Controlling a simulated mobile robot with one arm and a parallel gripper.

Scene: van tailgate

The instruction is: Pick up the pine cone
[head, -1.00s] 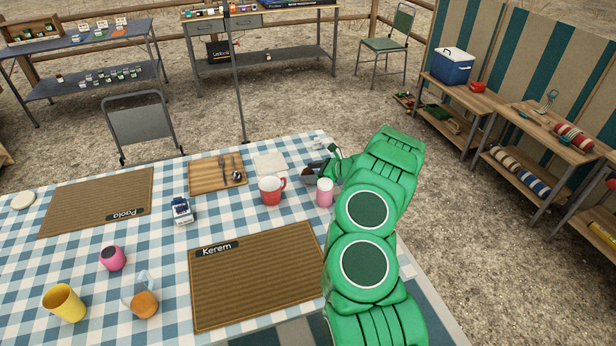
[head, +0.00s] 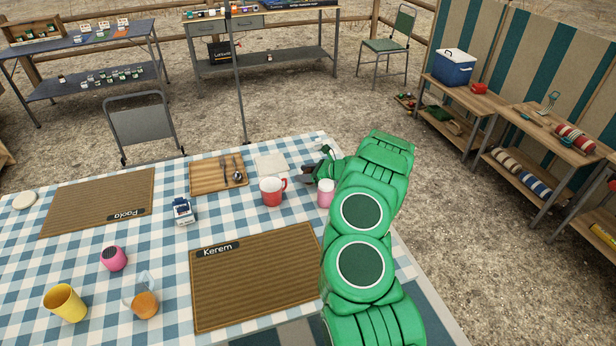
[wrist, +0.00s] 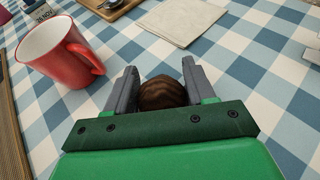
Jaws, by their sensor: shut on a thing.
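The pine cone (wrist: 161,93) is a brown, ridged, rounded thing between the two grey fingers of my gripper (wrist: 160,88) in the wrist view. The fingers are shut on it, one on each side. Its lower part is hidden behind the green gripper body. In the head view my gripper (head: 308,174) is at the far right part of the checked table, partly hidden by my green arm. The pine cone cannot be made out clearly there. Whether it touches the cloth cannot be told.
A red mug (head: 272,191) stands left of my gripper, and a pink-and-white jar (head: 325,193) stands close in front of it. A folded napkin (head: 271,164) and a wooden board (head: 218,175) with cutlery lie behind the mug. Woven mats cover the nearer table.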

